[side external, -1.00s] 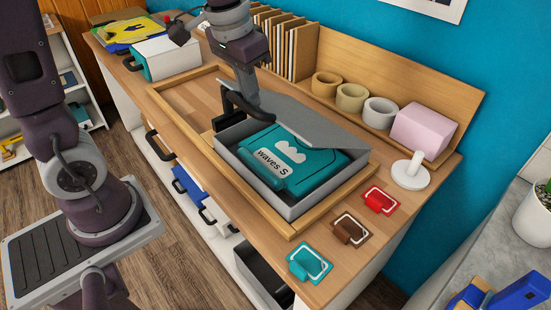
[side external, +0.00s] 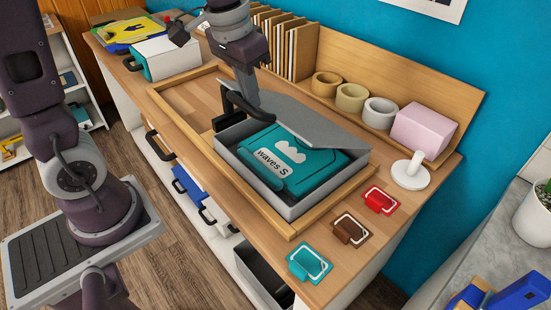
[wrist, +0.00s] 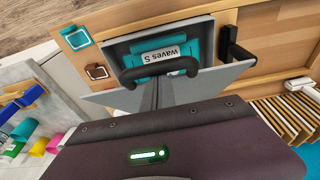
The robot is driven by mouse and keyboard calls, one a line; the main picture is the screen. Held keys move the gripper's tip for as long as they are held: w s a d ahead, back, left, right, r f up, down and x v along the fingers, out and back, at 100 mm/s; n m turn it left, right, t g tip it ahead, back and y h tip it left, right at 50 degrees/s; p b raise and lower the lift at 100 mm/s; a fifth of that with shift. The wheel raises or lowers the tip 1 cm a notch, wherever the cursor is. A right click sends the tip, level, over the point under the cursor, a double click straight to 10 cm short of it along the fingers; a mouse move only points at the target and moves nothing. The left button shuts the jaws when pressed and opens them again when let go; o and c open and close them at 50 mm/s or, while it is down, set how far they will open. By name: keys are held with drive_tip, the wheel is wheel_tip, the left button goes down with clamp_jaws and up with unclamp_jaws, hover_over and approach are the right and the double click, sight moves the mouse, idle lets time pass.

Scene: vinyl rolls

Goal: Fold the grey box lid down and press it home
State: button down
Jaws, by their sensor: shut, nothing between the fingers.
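The open grey box (side external: 290,210) sits in the wooden frame on the bench. A teal package (side external: 318,172) marked "waves S" lies in it; it also shows in the wrist view (wrist: 165,53). The grey lid (side external: 312,122) is raised and slopes over the far part of the box, leaving the near part of the package uncovered. My gripper (side external: 252,105) is shut and empty at the left part of the lid. In the wrist view its fingers (wrist: 162,82) cross in front of the lid (wrist: 110,95). A black curved bar shows at the fingertips; contact with the lid is unclear.
Teal (side external: 308,263), brown (side external: 349,229) and red (side external: 380,201) tabbed pieces lie at the bench's right end. Several rolls (side external: 350,97), a pink block (side external: 420,130) and a white stand (side external: 410,175) are behind. A black block (side external: 225,121) stands at the box's left corner.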

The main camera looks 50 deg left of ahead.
drive_tip(key=shift+s+f, duration=0.65)
drive_tip(key=shift+f, duration=0.3)
drive_tip(key=shift+s+f, duration=0.1)
drive_tip(key=shift+f, duration=0.15)
drive_tip(key=s+f, duration=0.3)
drive_tip(key=f, duration=0.5)
drive_tip(key=shift+s, duration=0.25)
idle(0.4)
drive_tip(key=shift+s+f, duration=0.1)
drive_tip(key=shift+f, duration=0.2)
